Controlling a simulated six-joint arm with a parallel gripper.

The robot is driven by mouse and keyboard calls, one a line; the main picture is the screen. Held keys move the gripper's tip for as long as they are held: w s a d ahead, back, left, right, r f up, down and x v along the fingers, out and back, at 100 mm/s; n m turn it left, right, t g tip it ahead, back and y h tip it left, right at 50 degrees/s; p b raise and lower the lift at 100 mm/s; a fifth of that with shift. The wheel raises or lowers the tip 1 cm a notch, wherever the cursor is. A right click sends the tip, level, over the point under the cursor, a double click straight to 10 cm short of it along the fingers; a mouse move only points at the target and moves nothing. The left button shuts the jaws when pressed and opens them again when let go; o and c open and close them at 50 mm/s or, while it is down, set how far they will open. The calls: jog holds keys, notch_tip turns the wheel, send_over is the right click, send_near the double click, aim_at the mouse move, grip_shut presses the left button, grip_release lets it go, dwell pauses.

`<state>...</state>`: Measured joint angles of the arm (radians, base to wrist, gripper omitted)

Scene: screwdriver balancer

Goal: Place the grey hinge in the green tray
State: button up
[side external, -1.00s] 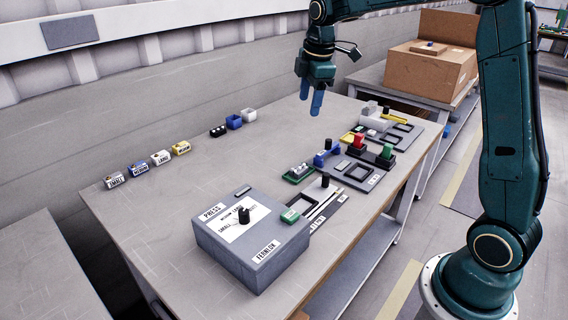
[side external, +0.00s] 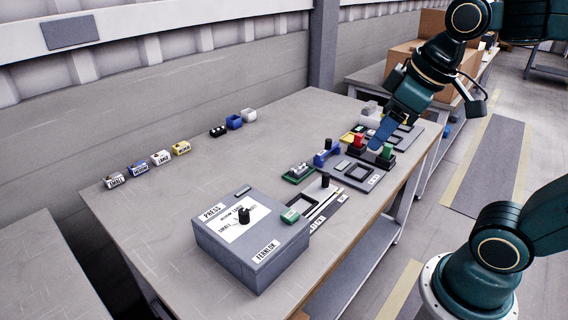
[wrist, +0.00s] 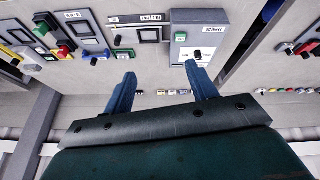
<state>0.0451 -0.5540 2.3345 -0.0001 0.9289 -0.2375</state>
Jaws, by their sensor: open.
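My gripper (side external: 376,146) is tilted, with its blue fingers over the right-hand fixtures in the side external view. In the wrist view its two fingers (wrist: 160,70) stand well apart with nothing between them. A small dark green tray (side external: 292,180) lies on the table left of the blue-handled part, with small grey pieces on it. My gripper is to the right of this tray and clear of it. I cannot pick out the grey hinge with certainty; it may be among the small grey parts near the fixtures.
A grey press box (side external: 250,240) with a black knob stands at the table's front. Fixtures with red (side external: 359,140) and green (side external: 387,151) handles stand at the right edge. Several labelled small bins (side external: 160,158) line the back left. The table's middle is clear.

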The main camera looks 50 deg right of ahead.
jog(key=shift+s+a+f+m+t, duration=0.15)
jog(key=shift+s+f+m, duration=0.25)
jog(key=shift+s, duration=0.4)
jog(key=shift+s+a+f+m+t, duration=0.15)
jog(key=shift+s+f+m, duration=0.25)
jog(key=shift+s, duration=0.45)
jog(key=shift+s+a+f+m, duration=0.2)
jog(key=shift+s+f+m, duration=0.15)
jog(key=shift+s, duration=0.45)
